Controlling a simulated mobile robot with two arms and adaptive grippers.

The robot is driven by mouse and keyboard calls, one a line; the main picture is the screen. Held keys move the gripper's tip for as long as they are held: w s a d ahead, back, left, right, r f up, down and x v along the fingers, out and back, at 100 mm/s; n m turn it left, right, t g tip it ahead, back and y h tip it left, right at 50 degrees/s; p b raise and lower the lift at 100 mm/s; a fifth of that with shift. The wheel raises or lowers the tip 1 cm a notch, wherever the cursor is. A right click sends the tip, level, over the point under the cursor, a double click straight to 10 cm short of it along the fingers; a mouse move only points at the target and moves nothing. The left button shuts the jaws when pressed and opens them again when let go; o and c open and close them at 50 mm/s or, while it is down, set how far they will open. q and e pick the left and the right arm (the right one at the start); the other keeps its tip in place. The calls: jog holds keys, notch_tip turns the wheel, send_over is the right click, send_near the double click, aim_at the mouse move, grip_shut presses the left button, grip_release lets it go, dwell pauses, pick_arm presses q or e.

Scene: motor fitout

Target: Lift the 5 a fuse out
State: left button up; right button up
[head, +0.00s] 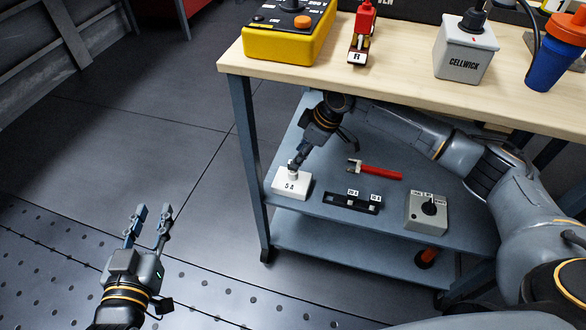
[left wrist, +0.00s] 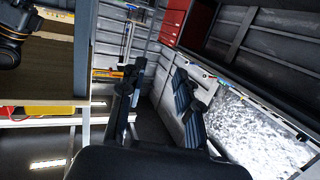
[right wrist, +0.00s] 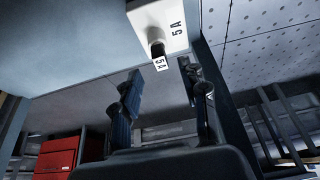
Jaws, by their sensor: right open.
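The white block marked 5 A (head: 289,187) sits at the left end of the middle shelf. It also shows in the right wrist view (right wrist: 160,22). A short dark fuse with a small white 5 A tag (right wrist: 160,62) stands out of its face. My right gripper (head: 294,167) points down at the block from above. In the right wrist view its open fingers (right wrist: 163,72) lie either side of the fuse's tagged end, with gaps showing. In the head view the gripper largely hides the fuse. My left gripper (head: 153,212) is open and empty over the floor at left.
On the shelf are a red-handled tool (head: 378,171), a black strip with labelled parts (head: 350,203) and a grey switch box (head: 426,212). The wooden tabletop (head: 395,65) overhangs the shelf. It carries a yellow control box (head: 285,42), a CELLWICK box (head: 464,58) and a blue bottle (head: 548,70).

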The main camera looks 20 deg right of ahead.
aim_at(293, 169)
jog(key=b+x, duration=0.1)
jog(key=x, duration=0.3)
jog(key=shift+f, duration=0.1)
pick_arm(q)
notch_tip(293, 169, up, 7)
jog(key=d+t+h, duration=0.1)
jog(key=t, duration=0.3)
jog(key=shift+w+f, duration=0.2)
pick_arm(e)
grip_shut()
